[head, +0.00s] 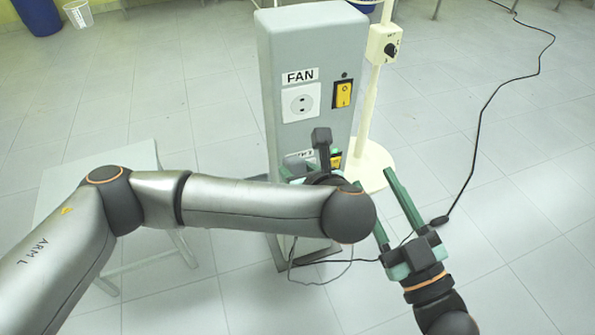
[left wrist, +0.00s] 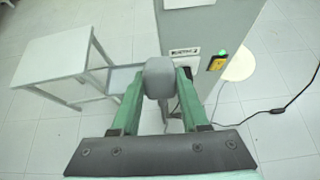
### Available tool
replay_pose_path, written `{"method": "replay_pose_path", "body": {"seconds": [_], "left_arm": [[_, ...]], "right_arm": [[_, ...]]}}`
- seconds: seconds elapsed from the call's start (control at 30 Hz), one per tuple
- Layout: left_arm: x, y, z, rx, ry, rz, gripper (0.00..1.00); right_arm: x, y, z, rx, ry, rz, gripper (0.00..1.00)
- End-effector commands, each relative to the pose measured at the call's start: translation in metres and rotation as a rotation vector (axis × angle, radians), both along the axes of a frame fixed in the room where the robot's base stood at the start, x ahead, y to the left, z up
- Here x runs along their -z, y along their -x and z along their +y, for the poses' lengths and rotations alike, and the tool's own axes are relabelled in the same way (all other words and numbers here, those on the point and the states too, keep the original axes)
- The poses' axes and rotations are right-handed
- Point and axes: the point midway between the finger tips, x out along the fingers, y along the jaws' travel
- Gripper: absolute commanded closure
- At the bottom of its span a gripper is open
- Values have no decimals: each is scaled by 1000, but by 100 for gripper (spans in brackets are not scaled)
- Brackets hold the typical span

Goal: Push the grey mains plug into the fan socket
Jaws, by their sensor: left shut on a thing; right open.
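The grey mains plug (left wrist: 160,78) is between the green fingers of my left gripper (left wrist: 163,75), which is shut on it. My left arm and gripper hide the plug in the head view. The fan socket (head: 301,102) is a white plate under the FAN label on the grey cabinet (head: 308,50), and it looks empty. The left gripper (head: 308,172) is below it, in front of a lower, partly hidden socket (head: 297,159). I cannot tell whether the plug touches that lower socket. My right gripper (head: 382,200) is open and empty, right of the cabinet.
A yellow switch (head: 343,94) is beside the fan socket. A green-lit switch (left wrist: 217,63) is beside the lower socket. A cream pole on a round base (head: 370,166) stands close right of the cabinet. A black cable (head: 476,150) crosses the floor. A white table (left wrist: 50,60) stands left.

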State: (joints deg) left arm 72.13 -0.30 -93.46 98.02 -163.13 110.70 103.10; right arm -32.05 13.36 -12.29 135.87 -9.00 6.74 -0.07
Motion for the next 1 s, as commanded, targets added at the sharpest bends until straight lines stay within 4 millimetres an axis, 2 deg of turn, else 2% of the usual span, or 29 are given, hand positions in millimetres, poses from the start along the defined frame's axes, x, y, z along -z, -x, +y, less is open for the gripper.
{"method": "replay_pose_path", "body": {"seconds": [0.1, 1.0], "left_arm": [[2, -3, -3, 1, -5, -30, 100], [-13, -19, -20, -3, -55, -234, 100]], "right_arm": [[14, 0, 0, 0, 0, 0, 50], [87, 0, 0, 0, 0, 0, 50]]}}
